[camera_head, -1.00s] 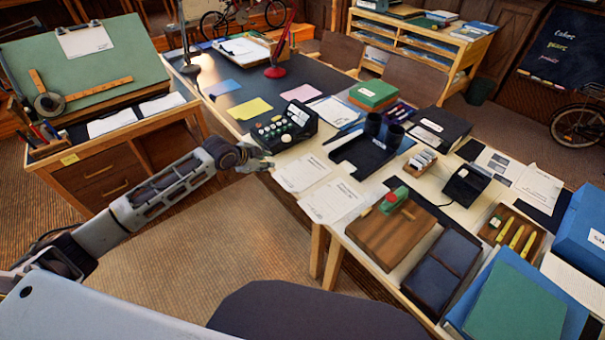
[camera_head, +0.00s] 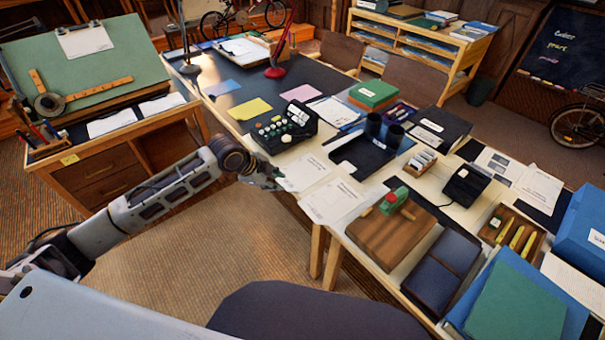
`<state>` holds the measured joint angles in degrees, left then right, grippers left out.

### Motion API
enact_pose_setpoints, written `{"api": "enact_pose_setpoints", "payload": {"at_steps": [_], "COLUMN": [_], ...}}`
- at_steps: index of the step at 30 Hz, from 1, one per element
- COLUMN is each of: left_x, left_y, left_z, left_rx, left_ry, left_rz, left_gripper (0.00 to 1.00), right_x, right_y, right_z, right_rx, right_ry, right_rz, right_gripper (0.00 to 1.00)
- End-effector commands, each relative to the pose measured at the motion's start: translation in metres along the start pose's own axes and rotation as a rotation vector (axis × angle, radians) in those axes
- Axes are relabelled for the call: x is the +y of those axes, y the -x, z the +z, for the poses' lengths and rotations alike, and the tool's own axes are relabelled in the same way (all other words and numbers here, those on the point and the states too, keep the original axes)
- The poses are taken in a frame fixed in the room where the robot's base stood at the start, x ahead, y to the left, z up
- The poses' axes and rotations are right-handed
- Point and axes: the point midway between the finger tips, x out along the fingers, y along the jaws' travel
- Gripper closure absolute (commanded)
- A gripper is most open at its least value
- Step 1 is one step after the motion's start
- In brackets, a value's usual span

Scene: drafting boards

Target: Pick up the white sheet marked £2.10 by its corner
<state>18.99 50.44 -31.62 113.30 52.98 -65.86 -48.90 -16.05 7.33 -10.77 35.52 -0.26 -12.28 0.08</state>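Two white sheets with small print lie at the near edge of the long table: one white sheet (camera_head: 306,172) behind the calculator-side corner, and another white sheet (camera_head: 333,201) just right and nearer. The print is too small to read, so I cannot tell which is marked £2.10. My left gripper (camera_head: 272,180) is at the table's near edge, by the left corner of the farther sheet, and overlaps that corner in the view. Its fingers are small and dark, so I cannot tell whether they are open or touch the paper. My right gripper is not in view.
A black keyed machine (camera_head: 285,128) stands just behind the farther sheet. A black tray (camera_head: 362,155) lies right of it. The floor left of the table is clear.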

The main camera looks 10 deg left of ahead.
Motion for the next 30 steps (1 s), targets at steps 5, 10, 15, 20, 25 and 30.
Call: {"api": "enact_pose_setpoints", "payload": {"at_steps": [5, 10, 15, 20, 25, 30], "left_x": [0.000, 0.000, -0.001, 0.000, -0.001, -0.001], "left_y": [-0.015, -0.033, -0.052, -0.070, -0.081, -0.083], "left_z": [0.000, -0.001, -0.001, -0.001, 0.000, 0.000], "left_rx": [0.001, 0.001, 0.001, 0.002, 0.000, 0.000], "left_ry": [0.003, 0.002, 0.002, 0.003, 0.001, 0.001], "left_rz": [0.000, 0.000, 0.000, 0.001, -0.001, -0.001], "left_gripper": [0.73, 0.73, 0.73, 0.73, 0.73, 0.73], "right_x": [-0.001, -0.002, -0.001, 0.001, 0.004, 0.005], "right_y": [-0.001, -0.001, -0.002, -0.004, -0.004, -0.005], "right_z": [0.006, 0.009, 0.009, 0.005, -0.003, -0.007], "right_rx": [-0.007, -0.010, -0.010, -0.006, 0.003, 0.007], "right_ry": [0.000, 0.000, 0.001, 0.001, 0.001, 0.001], "right_rz": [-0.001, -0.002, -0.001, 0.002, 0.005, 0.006], "right_gripper": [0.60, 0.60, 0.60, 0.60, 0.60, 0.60]}}
